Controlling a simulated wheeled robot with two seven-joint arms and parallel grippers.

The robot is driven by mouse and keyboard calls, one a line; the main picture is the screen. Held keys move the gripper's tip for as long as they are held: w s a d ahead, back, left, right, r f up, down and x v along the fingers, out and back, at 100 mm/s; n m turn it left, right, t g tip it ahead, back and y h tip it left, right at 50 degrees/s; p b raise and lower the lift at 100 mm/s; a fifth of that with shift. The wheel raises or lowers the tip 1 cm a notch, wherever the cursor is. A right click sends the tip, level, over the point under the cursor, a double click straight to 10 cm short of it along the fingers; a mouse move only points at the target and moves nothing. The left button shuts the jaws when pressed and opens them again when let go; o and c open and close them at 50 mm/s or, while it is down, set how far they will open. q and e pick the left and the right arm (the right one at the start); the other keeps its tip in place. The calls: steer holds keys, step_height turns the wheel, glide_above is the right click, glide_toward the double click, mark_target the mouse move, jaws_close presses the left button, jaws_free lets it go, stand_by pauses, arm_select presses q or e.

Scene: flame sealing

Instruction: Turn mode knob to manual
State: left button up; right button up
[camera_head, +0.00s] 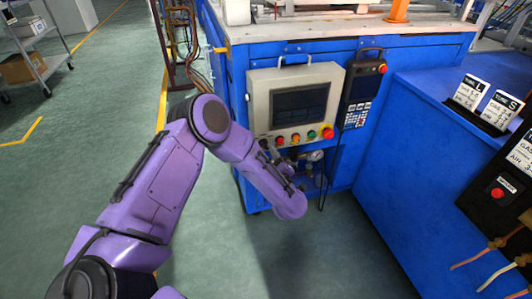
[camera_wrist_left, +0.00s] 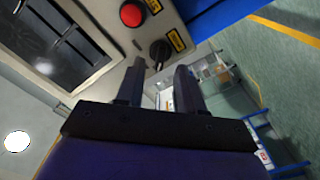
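The mode knob (camera_wrist_left: 160,50) is a black rotary knob on the beige control panel (camera_head: 315,75), with a yellow label beside it in the left wrist view. A red button (camera_wrist_left: 131,13) sits near it. My left gripper (camera_wrist_left: 160,67) is open; its two dark fingertips are apart, with the knob showing just beyond the gap between them. I see nothing between the fingers, and whether they touch the panel is unclear. In the head view my left arm reaches to the panel's lower left corner, and the knob is hard to make out there. My right gripper is out of view.
A row of coloured buttons and a larger red button (camera_head: 327,132) line the panel's lower edge. A black handheld pendant (camera_head: 361,88) hangs to its right. A blue cabinet (camera_head: 425,180) stands at the right. Gauges and fittings (camera_head: 315,156) sit below the panel.

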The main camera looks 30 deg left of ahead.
mark_target(265, 148)
arm_select(q)
steer(key=x, duration=0.3)
steer(key=shift+w+a, duration=0.1)
steer(key=shift+c, duration=0.3)
jaws_close()
